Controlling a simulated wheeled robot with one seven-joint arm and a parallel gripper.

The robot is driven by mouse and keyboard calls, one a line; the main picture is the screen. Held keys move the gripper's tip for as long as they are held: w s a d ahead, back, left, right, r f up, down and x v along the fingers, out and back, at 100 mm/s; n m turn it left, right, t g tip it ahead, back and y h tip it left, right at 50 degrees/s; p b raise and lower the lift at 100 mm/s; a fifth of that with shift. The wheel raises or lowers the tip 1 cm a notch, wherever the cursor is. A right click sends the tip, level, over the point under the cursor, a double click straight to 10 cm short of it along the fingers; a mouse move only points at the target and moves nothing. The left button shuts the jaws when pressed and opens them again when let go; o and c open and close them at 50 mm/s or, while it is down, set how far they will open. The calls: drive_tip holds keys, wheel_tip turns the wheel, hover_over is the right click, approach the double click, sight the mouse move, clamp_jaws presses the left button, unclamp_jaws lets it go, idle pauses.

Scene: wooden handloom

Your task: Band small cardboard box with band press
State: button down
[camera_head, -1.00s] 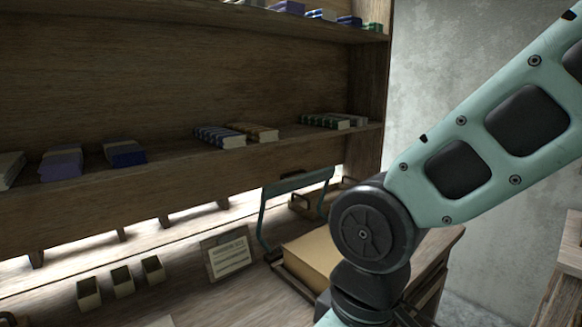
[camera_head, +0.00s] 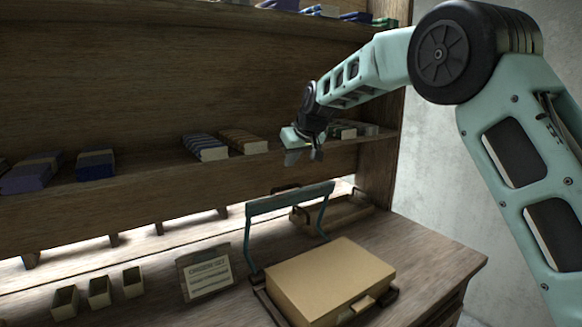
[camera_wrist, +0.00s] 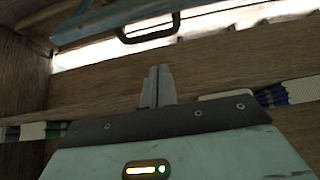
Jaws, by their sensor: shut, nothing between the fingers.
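A tan cardboard box (camera_head: 325,281) lies flat on the bench at the lower right of the head view, with a small tab at its front. It sits in the dark base of the band press (camera_head: 262,297). The press's teal frame (camera_head: 292,199) stands raised behind the box. I see no band around the box. My gripper (camera_head: 303,156) is up in front of the shelf, above and behind the press, apart from the box. In the wrist view its fingers (camera_wrist: 157,86) are together and empty. The teal bar (camera_wrist: 110,18) shows at that view's top.
The shelf holds several banded bundles (camera_head: 206,147), some close by my gripper. Several small open bins (camera_head: 99,292) and a sign card (camera_head: 206,273) stand left of the press. A wooden tray (camera_head: 335,212) lies behind it. The bench right of the box is clear.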

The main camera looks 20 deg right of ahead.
drive_tip(key=shift+w+a+f+p, duration=0.15)
drive_tip(key=shift+f+p, duration=0.25)
drive_tip(key=shift+f, duration=0.9)
drive_tip(key=shift+w+f+p, duration=0.2)
drive_tip(key=shift+f+p, duration=0.25)
drive_tip(key=shift+f, duration=0.9)
drive_tip(key=shift+w+a+f+p, duration=0.15)
drive_tip(key=shift+f+p, duration=0.25)
drive_tip(key=shift+f, duration=0.9)
drive_tip(key=shift+d+f+b, duration=0.1)
drive_tip(key=shift+b, duration=0.2)
